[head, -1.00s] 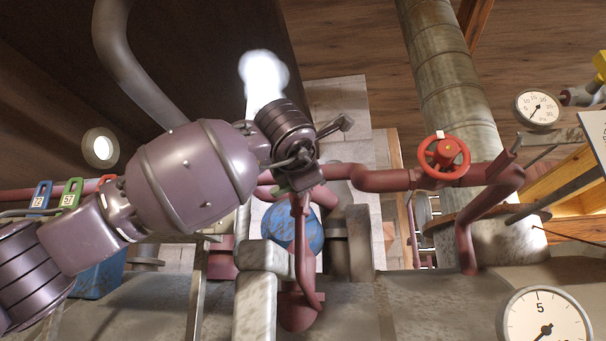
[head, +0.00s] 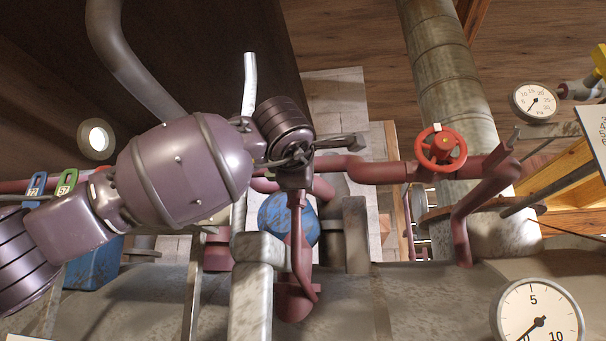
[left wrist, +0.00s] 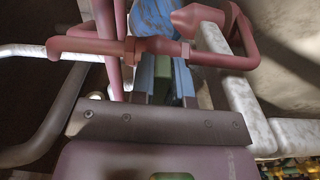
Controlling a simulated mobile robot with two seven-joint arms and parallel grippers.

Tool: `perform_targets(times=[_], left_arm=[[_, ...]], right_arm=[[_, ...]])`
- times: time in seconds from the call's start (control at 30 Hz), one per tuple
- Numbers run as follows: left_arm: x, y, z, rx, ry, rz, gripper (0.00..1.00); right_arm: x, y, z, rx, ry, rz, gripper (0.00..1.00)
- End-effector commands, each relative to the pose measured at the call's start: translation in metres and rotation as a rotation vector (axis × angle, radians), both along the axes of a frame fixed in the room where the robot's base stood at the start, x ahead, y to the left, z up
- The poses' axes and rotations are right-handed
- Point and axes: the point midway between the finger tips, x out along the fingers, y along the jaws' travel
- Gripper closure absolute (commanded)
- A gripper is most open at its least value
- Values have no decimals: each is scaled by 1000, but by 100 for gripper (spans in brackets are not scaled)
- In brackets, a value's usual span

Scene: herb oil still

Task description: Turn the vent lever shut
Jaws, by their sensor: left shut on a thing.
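My left gripper (head: 296,183) is in the middle of the head view, pointing down at the dark red pipework. In the left wrist view its two fingers (left wrist: 164,76) stand either side of a dark green piece (left wrist: 163,84), which I take to be the vent lever's grip, and are shut on it. The rest of the lever is hidden by the gripper in the head view, so its exact angle cannot be told. A pale vent pipe (head: 249,82) rises behind my wrist, with no steam at its top. My right gripper is not in view.
A red handwheel (head: 440,149) sits on the red pipe to the right. Two gauges, one small (head: 534,102) and one large (head: 538,318), are farther right. A blue globe (head: 275,218) is behind the gripper. Tags (head: 66,182) hang at the left.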

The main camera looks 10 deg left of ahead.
Motion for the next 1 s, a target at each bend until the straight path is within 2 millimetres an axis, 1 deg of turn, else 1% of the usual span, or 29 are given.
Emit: perform_targets(times=[0.27, 0.3, 0.43, 0.47, 0.77, 0.87, 1.0], left_arm=[[1, -1, -3, 6, 4, -1, 100], [1, -1, -3, 6, 4, -1, 82], [1, -1, -3, 5, 4, -1, 62], [1, -1, -2, 4, 4, -1, 60], [-1, -1, -1, 2, 2, 0, 60], [-9, -1, -2, 2, 1, -1, 60], [-29, -1, -3, 3, -1, -1, 60]], right_arm=[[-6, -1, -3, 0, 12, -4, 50], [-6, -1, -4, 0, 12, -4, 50], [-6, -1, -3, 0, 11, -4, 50], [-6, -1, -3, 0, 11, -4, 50], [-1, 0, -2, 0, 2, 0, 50], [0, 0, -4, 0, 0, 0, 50], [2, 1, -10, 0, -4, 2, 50]])
